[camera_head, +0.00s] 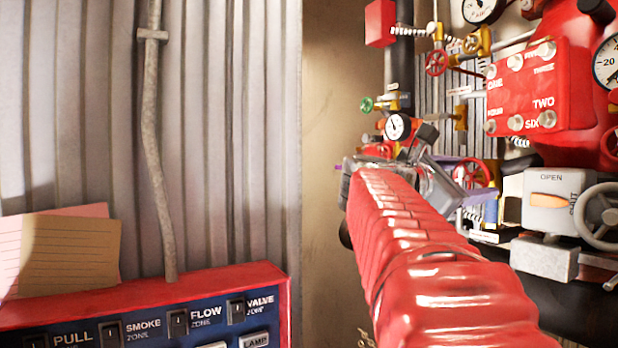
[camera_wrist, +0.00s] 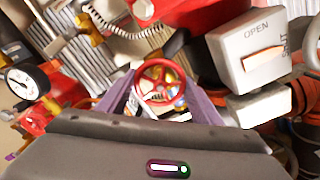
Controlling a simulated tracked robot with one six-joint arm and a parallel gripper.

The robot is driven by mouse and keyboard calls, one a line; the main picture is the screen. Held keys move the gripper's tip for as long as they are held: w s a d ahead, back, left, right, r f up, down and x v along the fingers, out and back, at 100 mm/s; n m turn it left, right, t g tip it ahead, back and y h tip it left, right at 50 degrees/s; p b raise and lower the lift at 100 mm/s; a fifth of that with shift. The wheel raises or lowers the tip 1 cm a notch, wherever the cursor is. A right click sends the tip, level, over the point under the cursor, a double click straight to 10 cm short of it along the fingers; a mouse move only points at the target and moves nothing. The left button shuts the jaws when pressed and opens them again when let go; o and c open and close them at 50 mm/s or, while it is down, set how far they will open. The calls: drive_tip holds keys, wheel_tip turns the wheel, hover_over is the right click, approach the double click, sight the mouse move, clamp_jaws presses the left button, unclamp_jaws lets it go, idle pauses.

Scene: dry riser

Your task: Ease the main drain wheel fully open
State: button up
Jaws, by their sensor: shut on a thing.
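A red spoked handwheel (camera_wrist: 160,83) sits in the middle of the wrist view, with a yellow body behind it. No readable label marks it as the main drain wheel. My gripper (camera_wrist: 157,92) has one purple finger on each side of the wheel and is shut on it. The exact contact at the rim is hard to see. In the head view the red wheel (camera_head: 471,174) shows beyond the end of my red-sleeved arm, between the purple fingers of my gripper (camera_head: 467,180). My wrist hides part of the wheel's left side.
A grey box marked OPEN and SHUT (camera_head: 551,202) with a grey handwheel (camera_head: 602,216) stands close on the right. Above are a red manifold (camera_head: 525,85) and a smaller red wheel (camera_head: 436,62). A pressure gauge (camera_wrist: 20,83) lies left. A red-edged panel (camera_head: 150,310) fills the lower left.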

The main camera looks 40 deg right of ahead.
drive_tip(key=shift+w+f+n, duration=0.1)
drive_tip(key=shift+f+n, duration=0.25)
drive_tip(key=shift+n, duration=0.05)
drive_tip(key=o, duration=1.1)
drive_tip(key=shift+r, duration=0.2)
drive_tip(key=shift+c, duration=0.2)
drive_tip(key=shift+a, duration=0.1)
drive_tip(key=w+a, duration=0.2)
drive_tip(key=a, duration=1.1)
drive_tip(key=shift+a, duration=0.2)
drive_tip(key=shift+s, duration=0.1)
